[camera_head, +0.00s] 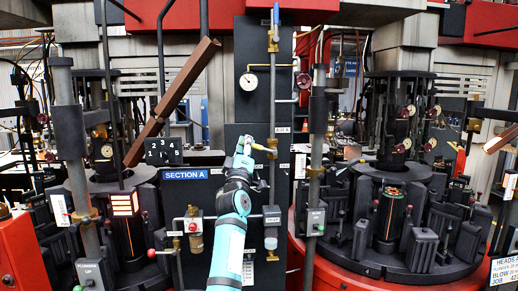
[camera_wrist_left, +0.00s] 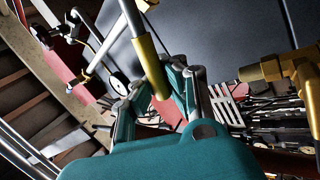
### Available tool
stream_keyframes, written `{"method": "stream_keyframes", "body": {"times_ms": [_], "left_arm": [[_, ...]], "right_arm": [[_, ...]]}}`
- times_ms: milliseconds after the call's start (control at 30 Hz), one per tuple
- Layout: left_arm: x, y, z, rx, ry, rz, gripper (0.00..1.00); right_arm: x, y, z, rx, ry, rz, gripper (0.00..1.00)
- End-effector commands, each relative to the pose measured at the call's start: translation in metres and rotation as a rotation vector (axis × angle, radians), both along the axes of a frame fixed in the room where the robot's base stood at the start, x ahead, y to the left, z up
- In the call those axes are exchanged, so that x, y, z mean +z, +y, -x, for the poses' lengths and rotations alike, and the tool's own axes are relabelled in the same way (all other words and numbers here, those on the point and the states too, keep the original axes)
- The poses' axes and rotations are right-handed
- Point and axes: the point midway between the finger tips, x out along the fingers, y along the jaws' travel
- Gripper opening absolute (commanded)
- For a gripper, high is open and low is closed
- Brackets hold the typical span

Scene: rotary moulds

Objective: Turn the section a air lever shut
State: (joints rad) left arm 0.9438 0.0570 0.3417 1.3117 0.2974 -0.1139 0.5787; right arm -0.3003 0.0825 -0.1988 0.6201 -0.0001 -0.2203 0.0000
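The blue SECTION A sign (camera_head: 186,175) is on the dark panel at centre left. Right of it, a brass-coloured lever (camera_head: 262,149) sticks out to the left from the vertical pipe. My left gripper (camera_head: 244,146) is raised at the lever's free end. In the left wrist view, a yellow sleeve on a grey rod (camera_wrist_left: 151,66) reaches down between the teal fingers of my left gripper (camera_wrist_left: 160,92). Whether the fingers press on the sleeve is unclear. A brass fitting (camera_wrist_left: 282,70) is at the right there. My right gripper is not in view.
A pressure gauge (camera_head: 249,82) and a blue-handled valve (camera_head: 276,16) are higher on the panel. A brown slanted beam (camera_head: 173,102) is to the left. Small bowl fittings (camera_head: 195,240) sit low beside my left arm.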

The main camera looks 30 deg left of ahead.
Motion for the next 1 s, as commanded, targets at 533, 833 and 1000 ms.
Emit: {"method": "stream_keyframes", "body": {"times_ms": [533, 833, 1000], "left_arm": [[-0.037, 0.006, 0.000, -0.003, -0.176, 0.279, 0.00], [-0.040, 0.007, 0.001, -0.001, -0.204, 0.319, 0.00], [-0.041, 0.008, 0.001, -0.002, -0.205, 0.323, 0.00]], "right_arm": [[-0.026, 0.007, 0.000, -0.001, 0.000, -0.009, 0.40], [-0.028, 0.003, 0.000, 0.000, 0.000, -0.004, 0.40], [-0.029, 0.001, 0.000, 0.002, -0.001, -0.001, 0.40]]}}
